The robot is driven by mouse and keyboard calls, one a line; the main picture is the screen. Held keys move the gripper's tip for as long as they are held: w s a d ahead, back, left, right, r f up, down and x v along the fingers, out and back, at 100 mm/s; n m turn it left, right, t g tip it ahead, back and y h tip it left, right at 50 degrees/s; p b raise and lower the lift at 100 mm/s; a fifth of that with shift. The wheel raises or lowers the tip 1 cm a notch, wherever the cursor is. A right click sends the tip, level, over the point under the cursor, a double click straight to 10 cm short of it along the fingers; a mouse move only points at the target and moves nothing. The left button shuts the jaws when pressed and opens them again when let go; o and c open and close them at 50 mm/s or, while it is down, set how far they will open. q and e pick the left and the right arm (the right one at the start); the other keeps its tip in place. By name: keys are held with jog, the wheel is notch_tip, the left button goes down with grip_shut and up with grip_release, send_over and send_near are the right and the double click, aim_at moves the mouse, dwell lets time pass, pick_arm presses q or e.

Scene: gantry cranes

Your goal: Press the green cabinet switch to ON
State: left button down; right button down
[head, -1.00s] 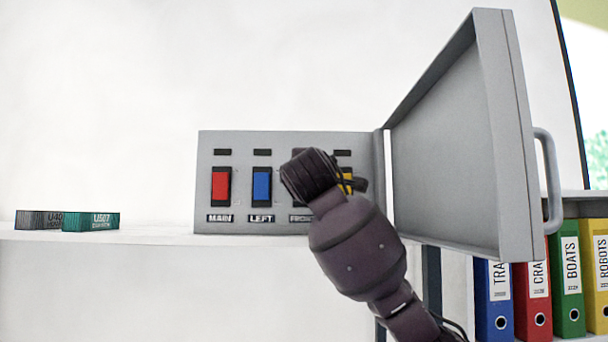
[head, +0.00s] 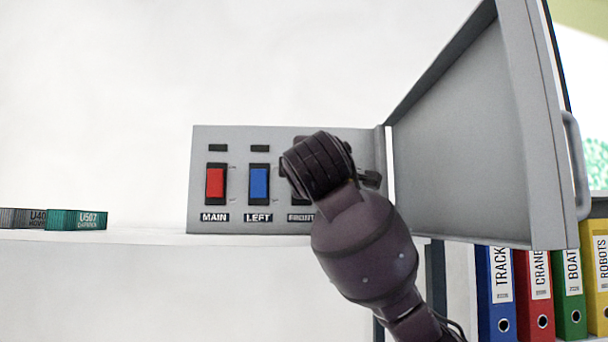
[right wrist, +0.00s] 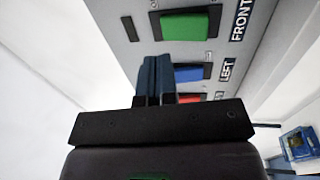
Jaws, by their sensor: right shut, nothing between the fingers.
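The green switch (right wrist: 184,25) shows in the right wrist view, in its black frame beside the label FRONT. In the head view my right arm hides it, with only part of the FRONT label showing. My right gripper (right wrist: 157,60) is shut and empty. In the right wrist view its fingertips appear just below the green switch, near the blue switch; I cannot tell whether they touch the panel. In the head view my right wrist covers the fingers. The grey cabinet panel (head: 235,136) stands on a white shelf. My left gripper is in neither view.
The red MAIN switch (head: 215,183) and blue LEFT switch (head: 259,183) sit left of my arm. The open cabinet door (head: 465,140) stands on the right, above several binders (head: 540,295). Small containers (head: 77,219) lie at the far left.

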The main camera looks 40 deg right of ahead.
jog(key=shift+v, duration=2.25)
jog(key=shift+w, duration=0.1)
